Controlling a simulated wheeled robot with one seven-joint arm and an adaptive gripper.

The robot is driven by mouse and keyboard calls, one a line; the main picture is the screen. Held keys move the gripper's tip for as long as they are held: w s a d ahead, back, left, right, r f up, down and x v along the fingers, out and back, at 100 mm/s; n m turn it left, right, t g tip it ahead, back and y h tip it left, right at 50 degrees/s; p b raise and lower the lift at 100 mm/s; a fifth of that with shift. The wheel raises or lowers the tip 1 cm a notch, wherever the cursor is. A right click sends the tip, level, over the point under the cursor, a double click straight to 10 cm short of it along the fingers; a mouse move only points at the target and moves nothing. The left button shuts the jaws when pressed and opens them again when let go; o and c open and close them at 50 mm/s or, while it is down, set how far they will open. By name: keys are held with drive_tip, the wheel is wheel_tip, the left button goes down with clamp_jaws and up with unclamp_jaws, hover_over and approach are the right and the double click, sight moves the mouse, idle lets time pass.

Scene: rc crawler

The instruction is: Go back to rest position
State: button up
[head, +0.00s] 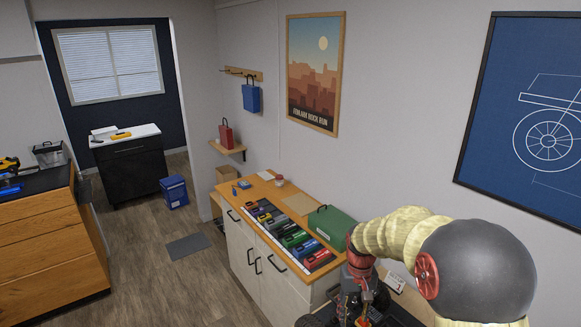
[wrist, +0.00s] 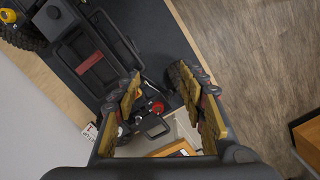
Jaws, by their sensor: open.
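My gripper (wrist: 157,78) is open in the wrist view, its two yellow-padded fingers apart and nothing held between them. In the head view my gripper (head: 361,305) points down at the bottom, right of the middle, below my bent arm; its fingertips are hard to make out. The black crawler chassis (wrist: 95,55) lies on a dark mat at the upper left of the wrist view, with a red part on it and a knobbly tyre beside it. A small red part and a black piece with a handle show between and beyond the fingers.
A wooden-topped cabinet (head: 262,190) carries a row of coloured cases, a green bag (head: 332,226) and small items. A wooden drawer unit (head: 45,240) stands at the left, a black cabinet (head: 132,172) at the back. A blue bin (head: 174,192) stands on the floor, which is otherwise largely clear.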

drive_tip(key=s+r+t+b, duration=0.2)
drive_tip(key=s+b, duration=0.5)
drive_tip(key=s, duration=0.6)
drive_tip(key=s+r+t+b, duration=0.3)
drive_tip(key=s+b, duration=0.5)
drive_tip(key=s, duration=0.6)
drive_tip(key=shift+s+d+r+m+t, duration=0.3)
drive_tip(key=shift+m+t, duration=0.1)
drive_tip(key=shift+t, duration=0.3)
drive_tip(key=shift+w, duration=0.1)
